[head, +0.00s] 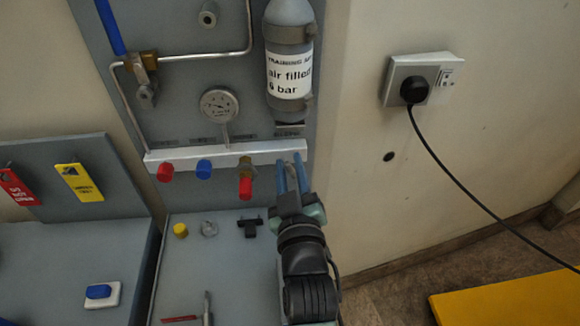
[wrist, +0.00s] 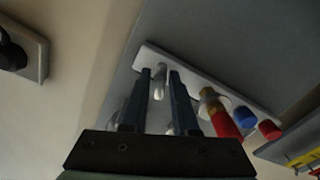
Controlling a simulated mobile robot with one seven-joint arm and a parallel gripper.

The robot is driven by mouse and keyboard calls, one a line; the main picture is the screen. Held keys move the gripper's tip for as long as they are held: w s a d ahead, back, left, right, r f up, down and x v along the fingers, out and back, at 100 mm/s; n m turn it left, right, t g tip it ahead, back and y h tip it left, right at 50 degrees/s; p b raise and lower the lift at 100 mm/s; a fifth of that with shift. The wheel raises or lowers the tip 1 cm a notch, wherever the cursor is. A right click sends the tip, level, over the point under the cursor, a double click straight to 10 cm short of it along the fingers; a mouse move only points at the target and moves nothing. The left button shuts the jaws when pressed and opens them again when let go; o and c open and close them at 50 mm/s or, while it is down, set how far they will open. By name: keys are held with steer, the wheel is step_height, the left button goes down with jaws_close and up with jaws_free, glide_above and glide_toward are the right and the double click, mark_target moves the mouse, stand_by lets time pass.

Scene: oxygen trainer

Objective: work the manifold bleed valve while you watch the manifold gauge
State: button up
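The pale manifold bar (head: 225,153) runs across the grey panel, with red and blue knobs and a longer red handle on a brass fitting. The round manifold gauge (head: 219,105) stands above it; its reading is too small to tell. My gripper (head: 291,160) is at the bar's right end, its two blue fingers apart. In the wrist view my gripper (wrist: 160,74) has a small silvery fitting (wrist: 159,84) between its fingertips, likely the bleed valve, with a gap visible around it. In the head view this fitting is hidden by the fingers.
The red handle (head: 245,185) is close left of my fingers. The labelled grey bottle (head: 289,60) hangs above. A yellow cap (head: 180,230) and a black T-shaped part (head: 250,226) lie on the grey worktop (head: 240,280). A plugged socket (head: 420,80) is on the right wall.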

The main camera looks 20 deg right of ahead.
jaws_close()
steer(key=shift+r+m+p, duration=0.1)
steer(key=shift+m+p, duration=0.4)
steer(key=shift+m, duration=0.5)
steer(key=m, duration=0.2)
steer(key=shift+d+m+p, duration=0.1)
steer(key=shift+m+p, duration=0.3)
steer(key=shift+o, duration=1.7)
jaws_free()
steer(key=v, duration=1.3)
